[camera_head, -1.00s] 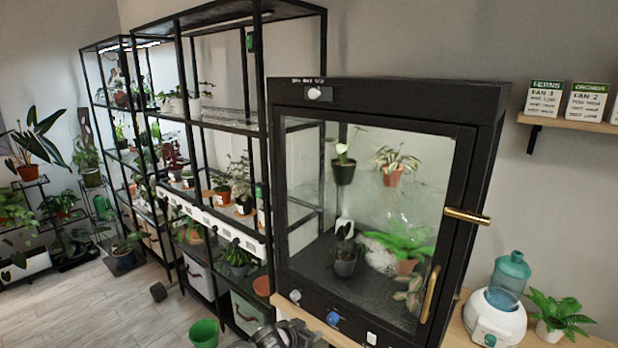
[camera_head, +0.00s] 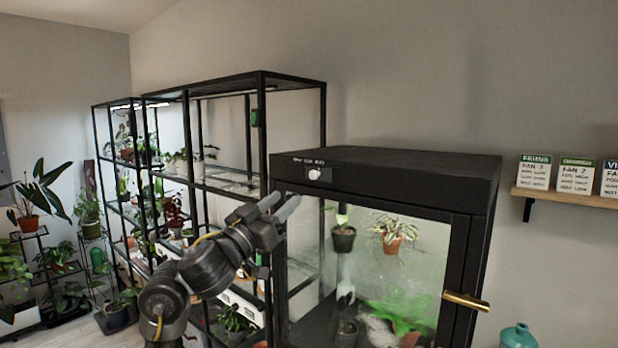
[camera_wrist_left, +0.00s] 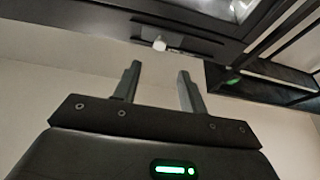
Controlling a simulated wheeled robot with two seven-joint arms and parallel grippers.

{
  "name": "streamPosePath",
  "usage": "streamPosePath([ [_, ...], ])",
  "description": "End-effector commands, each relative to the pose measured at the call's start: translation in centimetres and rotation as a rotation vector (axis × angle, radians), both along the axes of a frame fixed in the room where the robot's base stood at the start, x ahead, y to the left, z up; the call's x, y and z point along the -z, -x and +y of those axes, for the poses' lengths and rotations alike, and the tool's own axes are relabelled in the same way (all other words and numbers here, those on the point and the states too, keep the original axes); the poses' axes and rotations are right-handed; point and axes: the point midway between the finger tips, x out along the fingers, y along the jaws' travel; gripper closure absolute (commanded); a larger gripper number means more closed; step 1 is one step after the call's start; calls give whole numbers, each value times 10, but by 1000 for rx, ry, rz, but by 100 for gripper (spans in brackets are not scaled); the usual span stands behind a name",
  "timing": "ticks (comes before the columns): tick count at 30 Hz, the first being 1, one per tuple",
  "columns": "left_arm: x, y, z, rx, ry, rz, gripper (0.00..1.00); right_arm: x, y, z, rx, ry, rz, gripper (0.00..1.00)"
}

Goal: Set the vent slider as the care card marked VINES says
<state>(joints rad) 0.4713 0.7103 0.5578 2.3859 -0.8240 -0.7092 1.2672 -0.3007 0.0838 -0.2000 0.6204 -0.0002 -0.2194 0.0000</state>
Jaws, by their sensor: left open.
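The vent slider's white knob (camera_head: 314,174) sits on a dark plate on the upper front band of the black glass cabinet (camera_head: 430,195). Small white lettering runs above it, too small to read surely. The knob also shows in the left wrist view (camera_wrist_left: 159,44), beyond the fingers. My left gripper (camera_head: 281,204) is open and empty, left of the knob and a little below it, apart from it. Its two fingers show in the wrist view (camera_wrist_left: 159,70). The care card starting "VI" (camera_head: 609,178) is cut off by the right edge; its full text is hidden. My right gripper is not in view.
Cards marked FERNS (camera_head: 535,171) and ORCHIDS (camera_head: 576,176) stand on a wooden wall shelf (camera_head: 560,198). A brass handle (camera_head: 466,301) sticks out from the cabinet door. Black plant racks (camera_head: 232,82) stand left, behind my arm. A teal bottle top (camera_head: 517,335) shows below right.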

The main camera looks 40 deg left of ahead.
Motion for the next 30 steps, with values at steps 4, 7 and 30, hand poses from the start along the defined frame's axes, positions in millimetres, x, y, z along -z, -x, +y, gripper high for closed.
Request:
streamPosePath([
  [4,-10,-17,0,3,7,-2,58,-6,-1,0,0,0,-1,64],
  [7,-17,-35,1,3,9,-1,58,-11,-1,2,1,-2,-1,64],
  [30,-39,-97,2,1,0,2,58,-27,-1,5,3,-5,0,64],
])
